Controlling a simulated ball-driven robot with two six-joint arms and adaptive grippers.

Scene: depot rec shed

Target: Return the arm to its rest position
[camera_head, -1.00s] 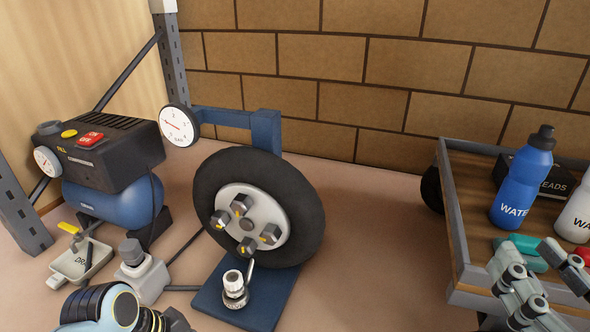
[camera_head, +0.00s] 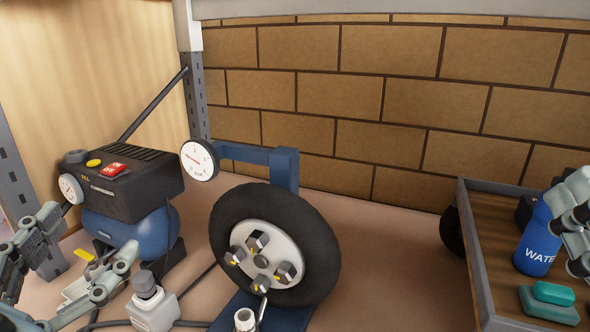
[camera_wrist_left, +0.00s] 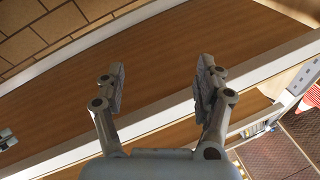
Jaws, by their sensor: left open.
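My left gripper (camera_head: 88,235) is at the lower left of the head view, its two grey fingers spread apart and empty, in front of the compressor. In the left wrist view, the same gripper (camera_wrist_left: 158,78) has its fingers wide apart with nothing between them, over a long wooden-brown surface with pale edges.
A black compressor (camera_head: 130,185) with a blue tank stands at left. A wheel (camera_head: 325,245) stands on a blue stand (camera_head: 285,165) with a gauge (camera_head: 199,160). Floor between wheel and cart is clear.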

